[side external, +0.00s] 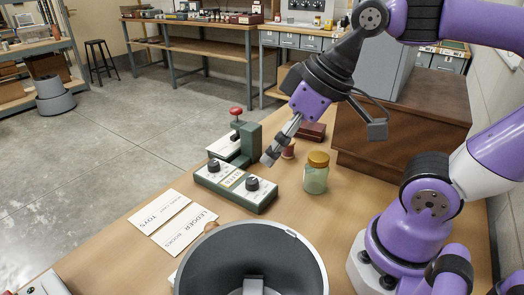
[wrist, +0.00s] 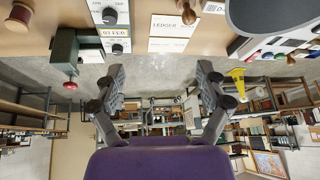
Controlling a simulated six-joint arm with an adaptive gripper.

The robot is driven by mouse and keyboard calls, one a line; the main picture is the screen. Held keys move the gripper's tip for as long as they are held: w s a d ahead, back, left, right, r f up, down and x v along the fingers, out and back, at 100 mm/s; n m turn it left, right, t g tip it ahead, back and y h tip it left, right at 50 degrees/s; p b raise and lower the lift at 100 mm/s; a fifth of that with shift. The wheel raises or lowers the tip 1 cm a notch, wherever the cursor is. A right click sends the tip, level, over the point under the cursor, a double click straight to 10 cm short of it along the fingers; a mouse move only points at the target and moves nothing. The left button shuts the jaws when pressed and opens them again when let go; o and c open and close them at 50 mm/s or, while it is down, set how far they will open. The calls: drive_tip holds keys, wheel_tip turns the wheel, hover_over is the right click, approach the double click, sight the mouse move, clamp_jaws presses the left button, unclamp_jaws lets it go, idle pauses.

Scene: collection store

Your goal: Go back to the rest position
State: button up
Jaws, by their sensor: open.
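My gripper (side external: 278,149) hangs above the wooden table in the side view, near the green date device and the jar. In the wrist view my gripper (wrist: 165,90) has its two fingers spread wide apart with nothing between them. The green device (side external: 236,185) with black knobs lies on the table, and its knobs also show in the wrist view. Behind it stands a stamp press with a red knob (side external: 236,111). The exact gap between my fingertips and the things below is hard to tell.
A glass jar with a yellow lid (side external: 316,173) stands right of my gripper. Two labelled cards (side external: 160,211) lie at the left. A large dark round bowl-like thing (side external: 250,270) fills the front. A brown cabinet (side external: 400,125) stands at the back right. Air above the floor is free.

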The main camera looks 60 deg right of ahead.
drive_tip(key=d+f, duration=0.1)
drive_tip(key=d+m+h, duration=0.1)
drive_tip(key=d, duration=0.1)
drive_tip(key=d+f+m, duration=0.1)
drive_tip(key=shift+s+d+f+h, duration=0.15)
drive_tip(key=shift+f+h, duration=0.15)
drive_tip(key=shift+h, duration=0.1)
